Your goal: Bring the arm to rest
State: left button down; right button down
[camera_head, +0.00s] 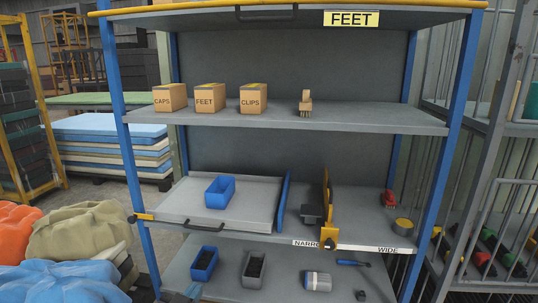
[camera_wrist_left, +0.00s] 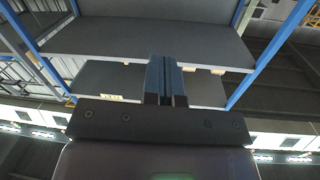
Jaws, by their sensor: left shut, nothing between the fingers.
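My left gripper (camera_wrist_left: 165,100) shows in the left wrist view with its two dark fingers together and nothing between them. It faces the undersides of shelf boards (camera_wrist_left: 150,42), apart from them as far as I can tell. My right gripper is in neither view.
A blue-post shelf rack (camera_head: 300,118) stands ahead with cartons (camera_head: 210,98), a brush (camera_head: 305,104) and a pull-out tray (camera_head: 175,208) holding a blue bin (camera_head: 220,192). Stuffed sacks (camera_head: 80,235) lie at left. A barred rack (camera_head: 500,200) stands at right.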

pick_arm(q)
jog(key=s+a+f+n+g+y, duration=0.1)
jog(key=s+a+f, duration=0.4)
jog(key=s+f, duration=0.5)
jog(key=s+a+f+n+g+y, duration=0.2)
jog(key=s+a+f, duration=0.4)
jog(key=s+f, duration=0.4)
jog(key=shift+s+a+f+n+g+y, duration=0.15)
jog(key=shift+s+n+g+y, duration=0.15)
jog(key=shift+s+g+y, duration=0.6)
